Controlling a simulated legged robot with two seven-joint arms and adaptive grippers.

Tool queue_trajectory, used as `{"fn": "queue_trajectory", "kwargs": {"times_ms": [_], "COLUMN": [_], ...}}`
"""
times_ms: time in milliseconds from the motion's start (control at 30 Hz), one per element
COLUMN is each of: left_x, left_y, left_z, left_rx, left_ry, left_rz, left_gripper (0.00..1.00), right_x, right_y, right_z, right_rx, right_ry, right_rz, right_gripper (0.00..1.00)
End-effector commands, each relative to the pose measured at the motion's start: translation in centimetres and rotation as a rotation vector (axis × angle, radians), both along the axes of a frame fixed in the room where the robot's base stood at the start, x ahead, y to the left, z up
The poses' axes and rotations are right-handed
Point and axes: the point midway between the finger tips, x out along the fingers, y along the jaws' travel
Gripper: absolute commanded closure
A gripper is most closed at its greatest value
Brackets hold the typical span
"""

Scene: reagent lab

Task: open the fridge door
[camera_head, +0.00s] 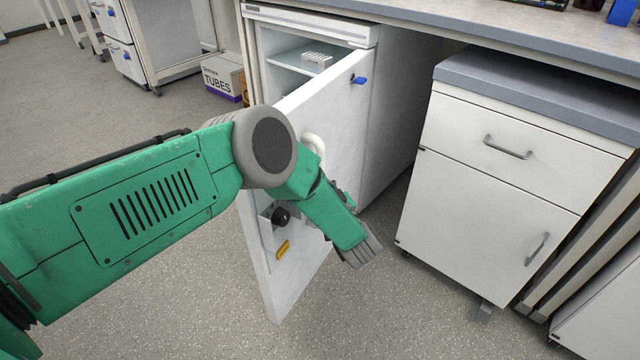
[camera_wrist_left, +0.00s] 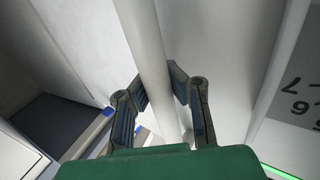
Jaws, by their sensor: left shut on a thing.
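The white fridge (camera_head: 398,105) stands under the bench. Its door (camera_head: 345,120) is swung partway open toward me, and a shelf with a small white rack (camera_head: 317,60) shows inside. The pale door handle (camera_head: 314,146) is mostly hidden behind my left arm in the head view. In the left wrist view, the handle (camera_wrist_left: 149,50) runs as a pale bar between the fingers of my left gripper (camera_wrist_left: 158,82). The gripper is shut on this bar. In the head view my left gripper is at the door's outer face. My right gripper is in neither view.
A white drawer cabinet (camera_head: 505,165) with a grey top stands right of the fridge. A box marked TUBES (camera_head: 222,78) sits on the floor left of the fridge. The bench top (camera_head: 480,35) hangs above. The speckled floor (camera_head: 380,310) before the door is clear.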

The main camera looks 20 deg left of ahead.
Motion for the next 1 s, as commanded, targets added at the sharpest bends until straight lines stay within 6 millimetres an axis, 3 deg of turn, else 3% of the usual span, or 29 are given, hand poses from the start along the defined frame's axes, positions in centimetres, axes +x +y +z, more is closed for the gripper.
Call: {"fn": "queue_trajectory", "kwargs": {"times_ms": [67,100,167,200,567,1000], "left_x": [-0.9,-0.9,-0.9,-0.8,-0.8,-6.7], "left_y": [-0.2,-0.2,-0.2,-0.2,-0.5,-6.5], "left_z": [-0.9,-0.9,-0.9,-0.9,-0.7,-0.8], "left_rx": [-0.003,-0.003,-0.003,-0.002,-0.002,-0.001], "left_ry": [0.021,0.021,0.021,0.02,0.016,0.02], "left_rz": [0.008,0.008,0.007,0.007,0.004,0.003], "left_gripper": [1.0,0.84,0.63,0.61,0.61,0.61], "right_x": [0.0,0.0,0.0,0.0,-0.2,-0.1], "right_y": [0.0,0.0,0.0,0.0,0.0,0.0], "right_z": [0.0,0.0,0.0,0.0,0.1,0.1], "right_rx": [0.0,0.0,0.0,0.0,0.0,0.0], "right_ry": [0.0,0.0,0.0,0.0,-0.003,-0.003], "right_rz": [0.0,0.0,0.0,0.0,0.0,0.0], "right_gripper": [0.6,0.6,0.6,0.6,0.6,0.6]}}
